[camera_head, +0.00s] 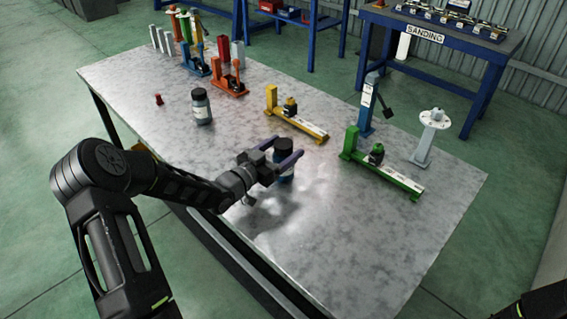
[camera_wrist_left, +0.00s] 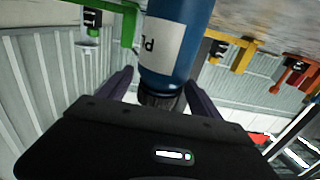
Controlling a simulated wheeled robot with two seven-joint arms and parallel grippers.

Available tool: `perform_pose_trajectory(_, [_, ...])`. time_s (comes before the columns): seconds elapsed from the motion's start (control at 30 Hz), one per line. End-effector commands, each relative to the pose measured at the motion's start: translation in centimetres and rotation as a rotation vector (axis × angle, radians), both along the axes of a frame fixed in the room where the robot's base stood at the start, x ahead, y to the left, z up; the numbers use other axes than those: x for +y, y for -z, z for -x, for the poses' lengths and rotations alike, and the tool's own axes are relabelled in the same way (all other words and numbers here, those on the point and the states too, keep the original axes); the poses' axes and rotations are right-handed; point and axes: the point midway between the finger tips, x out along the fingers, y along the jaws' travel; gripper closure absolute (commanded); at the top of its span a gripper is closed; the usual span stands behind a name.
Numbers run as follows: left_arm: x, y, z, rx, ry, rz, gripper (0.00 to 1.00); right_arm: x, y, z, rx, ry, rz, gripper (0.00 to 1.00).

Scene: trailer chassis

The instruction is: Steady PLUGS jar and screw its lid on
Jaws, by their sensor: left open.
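A blue jar (camera_head: 286,174) stands upright on the metal table. In the left wrist view the jar (camera_wrist_left: 168,45) appears upside down, with a white label showing "PL". A dark ribbed lid (camera_wrist_left: 160,98) sits at the jar's mouth; I cannot tell how tightly. My left gripper (camera_head: 286,163) is open, with one finger on each side of the jar near its top. In the left wrist view the open fingers (camera_wrist_left: 160,86) flank the lid and neck, with gaps visible. My right gripper is out of view.
Another dark-lidded jar (camera_head: 202,111) and a small red piece (camera_head: 158,99) stand farther left. Yellow (camera_head: 296,122), green (camera_head: 383,172), orange (camera_head: 229,86) and blue (camera_head: 366,105) fixtures line the far side. A grey flanged post (camera_head: 424,143) stands at right. The table's near right is clear.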

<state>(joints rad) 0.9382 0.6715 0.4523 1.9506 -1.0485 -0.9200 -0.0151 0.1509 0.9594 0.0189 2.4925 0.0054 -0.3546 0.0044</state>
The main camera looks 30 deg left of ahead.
Motion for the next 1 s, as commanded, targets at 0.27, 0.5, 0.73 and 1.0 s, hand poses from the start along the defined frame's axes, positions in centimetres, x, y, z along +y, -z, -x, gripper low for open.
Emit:
perform_pose_trajectory(0.27, [-1.0, 0.0, -3.1, -0.001, 0.001, 0.0, 0.26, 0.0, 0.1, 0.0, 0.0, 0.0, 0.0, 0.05])
perform_pose_trajectory(0.5, [-1.0, 0.0, -3.1, 0.0, 0.0, 0.0, 0.26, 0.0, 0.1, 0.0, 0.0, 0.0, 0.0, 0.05])
perform_pose_trajectory(0.73, [-1.0, 0.0, -3.1, 0.0, 0.0, 0.0, 0.26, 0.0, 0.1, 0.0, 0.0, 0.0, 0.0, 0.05])
perform_pose_trajectory(1.0, [-1.0, 0.0, -3.1, 0.0, 0.0, 0.0, 0.37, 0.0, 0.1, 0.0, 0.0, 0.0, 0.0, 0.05])
